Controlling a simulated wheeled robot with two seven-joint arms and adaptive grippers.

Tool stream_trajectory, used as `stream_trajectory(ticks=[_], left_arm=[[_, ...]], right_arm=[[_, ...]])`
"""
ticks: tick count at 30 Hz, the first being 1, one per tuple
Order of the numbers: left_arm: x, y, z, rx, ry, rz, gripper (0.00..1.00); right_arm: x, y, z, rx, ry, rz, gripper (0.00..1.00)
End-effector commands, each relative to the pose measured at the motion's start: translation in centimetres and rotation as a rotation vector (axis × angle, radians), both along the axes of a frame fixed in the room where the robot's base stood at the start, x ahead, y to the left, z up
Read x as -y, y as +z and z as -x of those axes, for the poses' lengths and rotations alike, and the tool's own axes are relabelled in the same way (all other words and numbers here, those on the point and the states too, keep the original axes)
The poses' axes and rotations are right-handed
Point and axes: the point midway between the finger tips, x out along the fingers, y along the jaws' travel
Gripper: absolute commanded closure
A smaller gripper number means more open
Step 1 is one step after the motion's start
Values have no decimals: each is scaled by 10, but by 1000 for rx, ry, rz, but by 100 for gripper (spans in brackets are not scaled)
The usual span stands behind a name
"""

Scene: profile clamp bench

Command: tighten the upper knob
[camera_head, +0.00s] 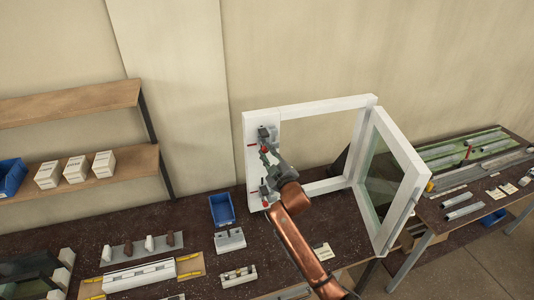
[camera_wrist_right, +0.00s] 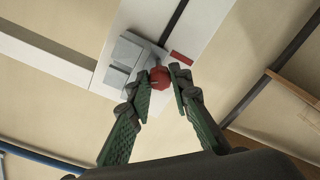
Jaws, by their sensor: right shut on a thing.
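A white window frame (camera_head: 315,110) stands upright on the bench, with its glazed sash (camera_head: 385,180) swung open to the right. A grey upper clamp (camera_head: 268,133) and a grey lower clamp (camera_head: 266,186) sit on its left post. My right gripper (camera_head: 265,149) reaches up to the upper clamp. In the right wrist view, the fingers of my right gripper (camera_wrist_right: 162,78) close around the round red upper knob (camera_wrist_right: 160,77), beside the grey clamp block (camera_wrist_right: 125,62). My left gripper is not in view.
A blue bin (camera_head: 222,210) and grey fixture blocks (camera_head: 230,240) stand on the dark bench left of the frame. A shelf with white boxes (camera_head: 75,169) is at the left. A second table (camera_head: 470,180) with metal profiles is at the right.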

Motion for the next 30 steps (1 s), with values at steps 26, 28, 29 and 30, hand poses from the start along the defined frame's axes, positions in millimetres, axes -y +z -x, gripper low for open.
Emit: stream_trajectory(ticks=[26,28,29,30], left_arm=[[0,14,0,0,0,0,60],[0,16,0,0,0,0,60],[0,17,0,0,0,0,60],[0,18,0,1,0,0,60]], right_arm=[[-1,1,0,-201,0,-620,100],[0,1,0,-220,0,-677,100],[0,1,0,-227,0,-701,100],[-1,1,0,-237,0,-731,100]])
